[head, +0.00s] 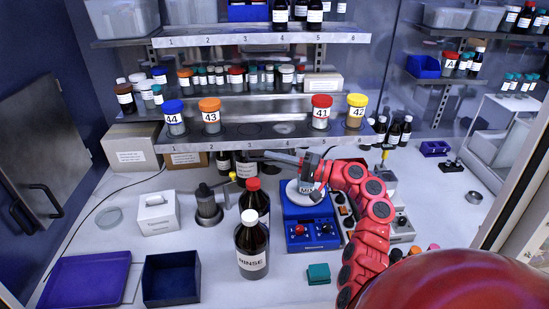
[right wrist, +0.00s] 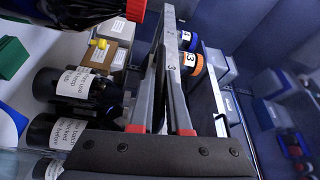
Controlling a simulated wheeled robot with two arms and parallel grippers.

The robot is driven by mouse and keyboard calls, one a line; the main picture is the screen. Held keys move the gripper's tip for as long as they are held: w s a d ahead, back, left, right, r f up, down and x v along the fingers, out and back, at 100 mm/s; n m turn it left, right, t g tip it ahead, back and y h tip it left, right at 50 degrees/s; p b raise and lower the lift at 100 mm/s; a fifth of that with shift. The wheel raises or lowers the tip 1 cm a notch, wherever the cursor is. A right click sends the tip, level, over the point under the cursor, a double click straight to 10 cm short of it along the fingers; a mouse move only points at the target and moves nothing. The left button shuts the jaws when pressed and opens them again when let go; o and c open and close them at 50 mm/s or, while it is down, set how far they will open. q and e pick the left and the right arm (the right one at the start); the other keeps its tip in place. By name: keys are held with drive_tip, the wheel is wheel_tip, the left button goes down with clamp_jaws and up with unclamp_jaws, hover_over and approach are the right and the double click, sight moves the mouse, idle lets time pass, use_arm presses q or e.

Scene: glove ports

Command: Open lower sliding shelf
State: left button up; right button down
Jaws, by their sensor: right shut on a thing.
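The lower sliding shelf (head: 235,131) is a metal shelf with a numbered front edge, below a similar upper shelf. Jars 44 (head: 174,118), 43 (head: 210,115), 41 (head: 321,112) and 42 (head: 355,111) stand upright on it. My right gripper (head: 272,155) reaches in from the right and is shut on the front edge of the lower shelf, near its middle. In the right wrist view the fingers (right wrist: 160,75) close around the shelf's numbered edge (right wrist: 171,50); the exact contact is partly hidden. My left gripper does not show.
The upper shelf (head: 260,39) holds bottles. Below my right arm are a blue stirrer (head: 308,230), a RINSE bottle (head: 251,245) and a red-capped bottle (head: 254,198). A white box (head: 158,213), a blue bin (head: 171,280) and a purple tray (head: 88,280) are at left.

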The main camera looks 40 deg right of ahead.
drive_tip(key=c, duration=0.9)
unclamp_jaws()
drive_tip(key=b+v, duration=0.6)
drive_tip(key=v, duration=1.1)
drive_tip(key=shift+s+d+f, duration=0.1)
drive_tip(key=shift+s+d, duration=0.05)
drive_tip(key=shift+d, duration=0.05)
